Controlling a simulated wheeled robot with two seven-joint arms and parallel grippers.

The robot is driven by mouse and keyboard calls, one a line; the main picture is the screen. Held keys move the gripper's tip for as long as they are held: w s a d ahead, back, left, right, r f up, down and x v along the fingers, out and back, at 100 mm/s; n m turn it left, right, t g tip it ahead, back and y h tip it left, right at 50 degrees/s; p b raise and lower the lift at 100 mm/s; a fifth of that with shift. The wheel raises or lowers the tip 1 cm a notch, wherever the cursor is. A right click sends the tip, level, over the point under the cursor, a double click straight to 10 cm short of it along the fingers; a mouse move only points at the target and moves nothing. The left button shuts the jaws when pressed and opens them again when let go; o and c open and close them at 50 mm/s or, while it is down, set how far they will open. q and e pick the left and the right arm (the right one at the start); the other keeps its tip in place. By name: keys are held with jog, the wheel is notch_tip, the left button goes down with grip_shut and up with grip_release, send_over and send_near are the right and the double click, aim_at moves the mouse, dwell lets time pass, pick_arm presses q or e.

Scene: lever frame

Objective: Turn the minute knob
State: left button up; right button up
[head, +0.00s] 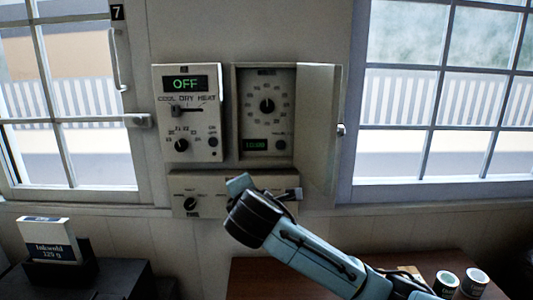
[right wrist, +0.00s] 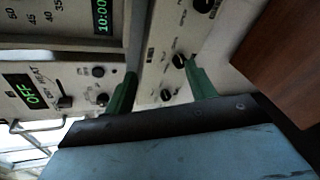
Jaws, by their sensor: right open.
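The numbered dial knob (head: 267,106), a round black knob with a ring of numbers, sits inside the open-fronted timer box; its small label is too blurred to read. In the right wrist view only part of the number ring shows at the upper left, beside the green 10:00 display (right wrist: 102,16). My right gripper (head: 265,187) is below the box, in front of the lower panel. Its green fingers stand apart in the right wrist view (right wrist: 160,72), with small panel knobs seen between and beyond them. Nothing shows held. My left gripper is not in view.
The timer box door (head: 316,125) stands open to the right. An OFF panel (head: 215,130) with slider and knobs is at the left. The lower panel (head: 236,180) partly hides behind my gripper. Windows flank the wall; cans (head: 446,283) and a white box (head: 48,240) are lower down.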

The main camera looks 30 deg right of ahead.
aim_at(267, 107)
jog(key=s+d+r+n+t+h, duration=0.1)
jog(key=d+r+h, duration=0.1)
jog(key=r, duration=0.7)
jog(key=s+d+r+n+t+h, duration=0.1)
jog(key=r+h, duration=0.1)
jog(key=r, duration=0.6)
jog(key=p+x, duration=0.3)
jog(key=x, duration=1)
jog(key=shift+w+d+r, duration=0.1)
jog(key=shift+w+d, duration=0.1)
jog(key=shift+w, duration=0.1)
jog(key=c, duration=1)
